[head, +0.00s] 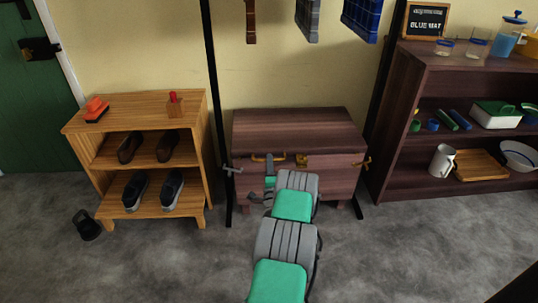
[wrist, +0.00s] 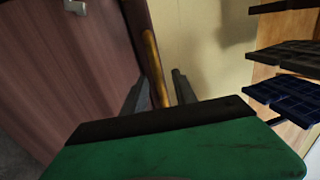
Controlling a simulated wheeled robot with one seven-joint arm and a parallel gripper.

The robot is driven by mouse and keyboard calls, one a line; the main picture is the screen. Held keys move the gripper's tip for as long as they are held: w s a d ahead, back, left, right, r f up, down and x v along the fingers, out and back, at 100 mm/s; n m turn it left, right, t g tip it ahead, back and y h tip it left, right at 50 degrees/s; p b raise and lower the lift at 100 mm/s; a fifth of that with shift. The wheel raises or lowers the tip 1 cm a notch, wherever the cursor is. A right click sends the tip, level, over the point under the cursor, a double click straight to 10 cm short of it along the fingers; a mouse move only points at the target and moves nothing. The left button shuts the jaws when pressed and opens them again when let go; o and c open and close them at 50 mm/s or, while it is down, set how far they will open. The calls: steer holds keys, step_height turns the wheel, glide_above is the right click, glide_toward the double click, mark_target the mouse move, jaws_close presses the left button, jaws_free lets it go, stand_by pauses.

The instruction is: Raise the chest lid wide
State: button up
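The dark wood chest (head: 340,180) stands against the wall, its lid (head: 298,130) lying closed. A brass bar handle (head: 260,158) is on the lid's front edge, left of a brass clasp (head: 302,160). My gripper (head: 270,170) is in front of the chest by this handle, with my arm partly covering the chest front. In the wrist view, the brass handle (wrist: 153,62) runs between my two fingers (wrist: 160,88). The fingers stand apart, the left one close to the bar and a gap on the right. Whether either touches it cannot be told.
A shoe shelf (head: 150,130) stands left and a dark shelf unit (head: 410,110) right. Black posts (head: 213,100) flank the chest. A dark shoe (head: 86,225) lies on the grey floor.

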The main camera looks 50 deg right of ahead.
steer(key=shift+p+x, duration=0.35)
steer(key=shift+x, duration=0.8)
jaws_close()
stand_by(0.6)
